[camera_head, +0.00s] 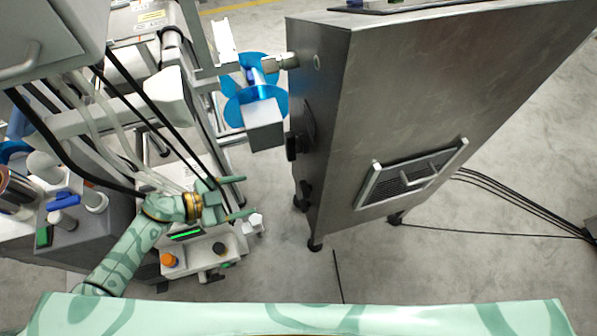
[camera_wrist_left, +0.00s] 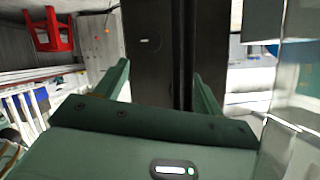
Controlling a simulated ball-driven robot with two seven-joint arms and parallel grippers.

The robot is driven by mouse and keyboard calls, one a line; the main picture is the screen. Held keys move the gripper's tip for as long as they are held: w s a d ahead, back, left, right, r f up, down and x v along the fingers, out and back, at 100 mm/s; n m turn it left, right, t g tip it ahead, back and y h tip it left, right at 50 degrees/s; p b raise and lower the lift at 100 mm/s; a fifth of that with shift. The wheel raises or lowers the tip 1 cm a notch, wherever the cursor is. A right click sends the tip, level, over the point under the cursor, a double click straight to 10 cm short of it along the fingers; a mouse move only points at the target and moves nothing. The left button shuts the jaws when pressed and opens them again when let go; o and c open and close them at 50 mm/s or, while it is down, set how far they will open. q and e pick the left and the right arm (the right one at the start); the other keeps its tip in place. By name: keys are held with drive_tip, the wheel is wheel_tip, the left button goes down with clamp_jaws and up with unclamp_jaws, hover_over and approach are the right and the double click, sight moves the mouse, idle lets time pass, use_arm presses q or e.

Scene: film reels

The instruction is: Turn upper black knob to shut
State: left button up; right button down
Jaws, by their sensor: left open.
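The upper black knob (camera_head: 291,147) sticks out from the narrow left face of the grey metal cabinet (camera_head: 420,90). A lower black knob (camera_head: 302,190) sits below it on the same face. My left gripper (camera_head: 247,197) is to the left of the cabinet, below and left of the upper knob and apart from it. Its two fingers are spread and point right, with nothing between them. In the left wrist view the open fingers (camera_wrist_left: 160,85) frame a dark panel. I cannot make out the knob there. My right gripper is not in view.
A blue reel (camera_head: 238,108) and a grey block (camera_head: 265,125) stand close to the upper knob. A white machine with an orange knob (camera_head: 168,260) lies under my left gripper. Black cables hang near my left wrist. A red stool (camera_wrist_left: 50,32) shows in the left wrist view.

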sight(301, 190)
use_arm(q)
drive_tip(key=shift+n+g, duration=0.3)
drive_tip(key=shift+n, duration=0.1)
drive_tip(key=b+x, duration=0.2)
drive_tip(key=x, duration=0.3)
drive_tip(key=b+x, duration=0.2)
drive_tip(key=x, duration=0.3)
drive_tip(key=s+b+x, duration=0.1)
drive_tip(key=b+x, duration=0.1)
drive_tip(key=x, duration=0.3)
drive_tip(key=shift+s+d+r, duration=0.1)
drive_tip(key=shift+d, duration=0.3)
drive_tip(key=shift+w+d+b, duration=0.2)
drive_tip(key=shift+d+b, duration=0.1)
drive_tip(key=shift+d, duration=0.2)
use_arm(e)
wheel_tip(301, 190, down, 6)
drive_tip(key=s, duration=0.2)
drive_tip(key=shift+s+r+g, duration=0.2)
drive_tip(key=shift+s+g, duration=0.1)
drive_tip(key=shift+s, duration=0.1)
use_arm(q)
drive_tip(key=c, duration=1)
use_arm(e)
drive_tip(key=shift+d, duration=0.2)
